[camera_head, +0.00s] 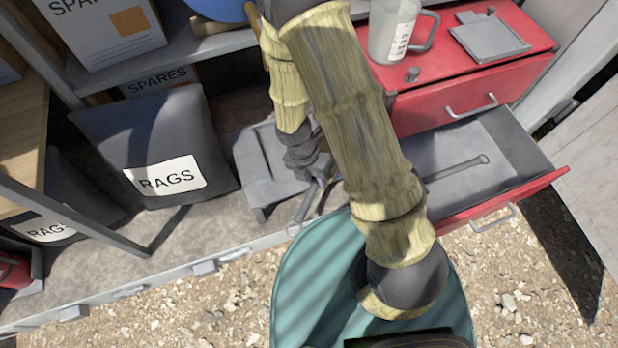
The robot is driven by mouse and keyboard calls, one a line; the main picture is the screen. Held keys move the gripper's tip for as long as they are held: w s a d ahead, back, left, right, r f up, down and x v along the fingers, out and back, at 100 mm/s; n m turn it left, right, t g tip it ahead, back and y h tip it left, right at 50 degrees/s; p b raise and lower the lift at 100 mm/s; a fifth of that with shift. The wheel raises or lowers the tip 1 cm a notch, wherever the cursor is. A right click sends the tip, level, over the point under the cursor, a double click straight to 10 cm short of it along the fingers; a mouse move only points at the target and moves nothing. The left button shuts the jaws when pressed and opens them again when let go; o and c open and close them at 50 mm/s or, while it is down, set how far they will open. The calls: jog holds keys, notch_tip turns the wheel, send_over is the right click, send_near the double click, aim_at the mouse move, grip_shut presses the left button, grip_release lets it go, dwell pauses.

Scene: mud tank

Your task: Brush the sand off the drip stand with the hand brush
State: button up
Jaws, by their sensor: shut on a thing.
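My gripper (318,178) is at the end of my bent arm, low over the shelf floor and partly hidden by my arm. It is shut on a thin grey handle with a rounded end, which looks like the hand brush (302,209). The brush's other end and its bristles are hidden. A grey, low stand with short legs, which looks like the drip stand (258,177), is just left of my gripper. I cannot tell whether the brush touches it. Sand on it cannot be made out.
A dark rags bin (155,135) stands left of the stand. On the right, a red cabinet (440,100) has an open drawer (520,137) with a grey rod-like tool (455,169) inside. A clear jug (392,35) stands on top. Gravel lies in front.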

jog(key=shift+w+d, duration=0.1)
jog(key=shift+d, duration=0.05)
jog(key=shift+w+d+f, duration=0.1)
jog(key=shift+w+d, duration=0.2)
jog(key=shift+d, duration=0.6)
jog(key=shift+w+d+f, duration=0.1)
jog(key=shift+w+d, duration=0.15)
jog(key=shift+d, duration=0.6)
grip_shut()
jog(key=shift+r+p, duration=0.1)
jog(key=shift+p, duration=0.3)
